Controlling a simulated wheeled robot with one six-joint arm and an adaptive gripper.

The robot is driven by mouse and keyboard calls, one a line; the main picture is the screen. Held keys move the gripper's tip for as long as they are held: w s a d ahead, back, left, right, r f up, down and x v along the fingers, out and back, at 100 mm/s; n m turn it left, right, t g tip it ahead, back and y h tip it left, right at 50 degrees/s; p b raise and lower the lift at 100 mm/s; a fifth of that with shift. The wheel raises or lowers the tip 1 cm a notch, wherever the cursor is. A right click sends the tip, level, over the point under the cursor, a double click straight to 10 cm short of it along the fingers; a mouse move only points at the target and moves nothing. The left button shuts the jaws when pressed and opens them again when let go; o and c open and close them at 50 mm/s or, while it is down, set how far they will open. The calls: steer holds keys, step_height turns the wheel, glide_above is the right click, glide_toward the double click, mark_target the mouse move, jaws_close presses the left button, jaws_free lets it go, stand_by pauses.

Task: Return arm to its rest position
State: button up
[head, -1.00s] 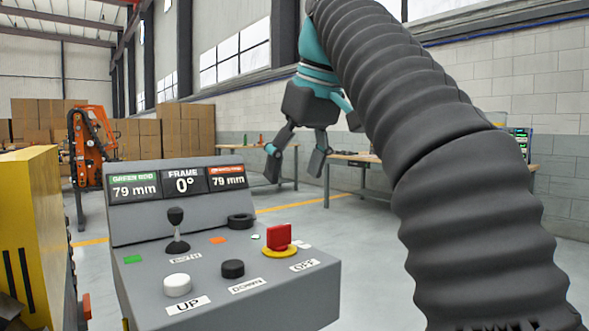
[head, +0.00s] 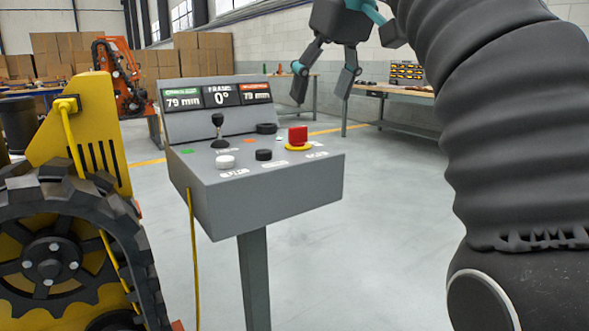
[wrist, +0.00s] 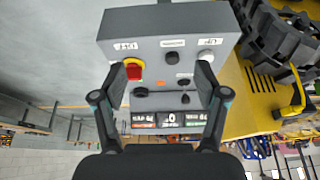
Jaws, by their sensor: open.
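My gripper (head: 327,80) hangs open and empty in the upper middle of the head view, in the air above and behind the control box. My arm in its black ribbed sleeve fills the right side. The grey control box (head: 280,205) stands on a post, with a joystick, a white button, a black button and a red switch on a yellow base (head: 298,138). Its displays read 79 mm, 0° and 79 mm. In the wrist view, the box (wrist: 150,45) appears upside down beyond the open fingers (wrist: 160,98), with nothing between them.
A yellow tracked carrier (head: 92,130) with a black track stands close on the left. A yellow cable hangs beside the post. An orange machine (head: 118,75) and stacked cardboard boxes stand at the back. Workbenches (head: 405,93) line the wall. The floor right of the post is clear.

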steer(key=s+d+f+m+h, duration=0.1)
steer(key=s+f, duration=0.4)
steer(key=f, duration=0.7)
steer(key=s+d+f+m+t+p, duration=0.1)
steer(key=s+d+f+m, duration=0.2)
steer(key=f, duration=0.9)
steer(key=s+d+f+m+h, duration=0.1)
steer(key=s+d+f+m, duration=0.1)
steer(key=s+d+f, duration=0.5)
step_height(320, 180, down, 6)
steer(key=shift+s+d+r+m+t+h+p, duration=0.1)
steer(key=shift+s+d+m+t+h+p, duration=0.25)
steer(key=shift+s, duration=0.75)
steer(key=shift+a, duration=0.1)
